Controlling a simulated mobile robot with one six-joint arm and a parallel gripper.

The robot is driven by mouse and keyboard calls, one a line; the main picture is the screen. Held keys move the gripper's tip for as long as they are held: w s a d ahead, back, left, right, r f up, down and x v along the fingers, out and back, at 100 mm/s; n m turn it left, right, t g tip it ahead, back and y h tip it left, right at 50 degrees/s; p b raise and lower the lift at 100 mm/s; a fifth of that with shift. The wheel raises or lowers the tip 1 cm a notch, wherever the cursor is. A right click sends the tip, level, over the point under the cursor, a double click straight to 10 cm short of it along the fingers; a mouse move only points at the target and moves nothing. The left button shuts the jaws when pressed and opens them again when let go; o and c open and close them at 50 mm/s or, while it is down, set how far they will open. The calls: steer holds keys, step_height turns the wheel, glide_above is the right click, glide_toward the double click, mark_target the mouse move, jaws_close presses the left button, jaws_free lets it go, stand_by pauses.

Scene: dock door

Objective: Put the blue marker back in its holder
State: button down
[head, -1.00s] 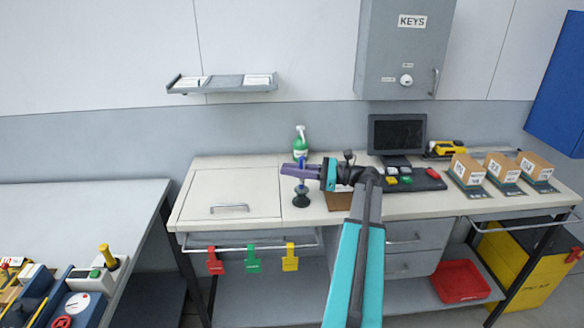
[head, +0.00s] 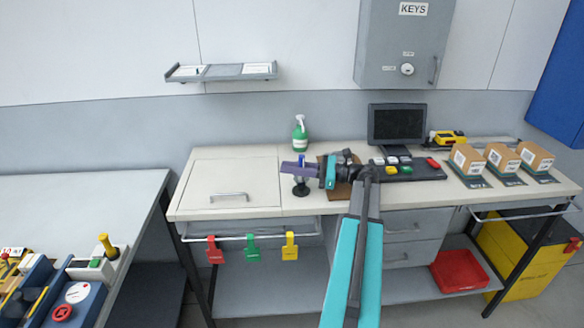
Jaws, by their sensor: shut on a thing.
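The blue marker (head: 302,159) stands upright in my gripper (head: 300,168), its blue top showing above the purple fingers. My gripper is shut on it, reaching in from the right. The dark holder (head: 301,189), a small round-based stand, is on the bench directly below the fingers. The marker's lower end is hidden by the fingers and the holder's top, so I cannot tell whether it is inside the holder.
A green spray bottle (head: 300,134) stands behind the gripper. A monitor (head: 397,124) and a dark keypad panel (head: 408,168) are to the right. A closed hatch with a handle (head: 229,196) lies left. Coloured tags (head: 251,247) hang from the front rail.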

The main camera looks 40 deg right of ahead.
steer(key=shift+f, duration=0.7)
stand_by(1.1)
steer(key=c, duration=1.6)
jaws_free()
steer(key=shift+c, duration=0.2)
steer(key=shift+s, duration=0.1)
steer(key=b+v, duration=0.3)
steer(key=v, duration=0.9)
steer(key=shift+d+f, duration=0.1)
steer(key=shift+d, duration=0.05)
steer(key=shift+s+d, duration=0.4)
steer(key=shift+s, duration=0.2)
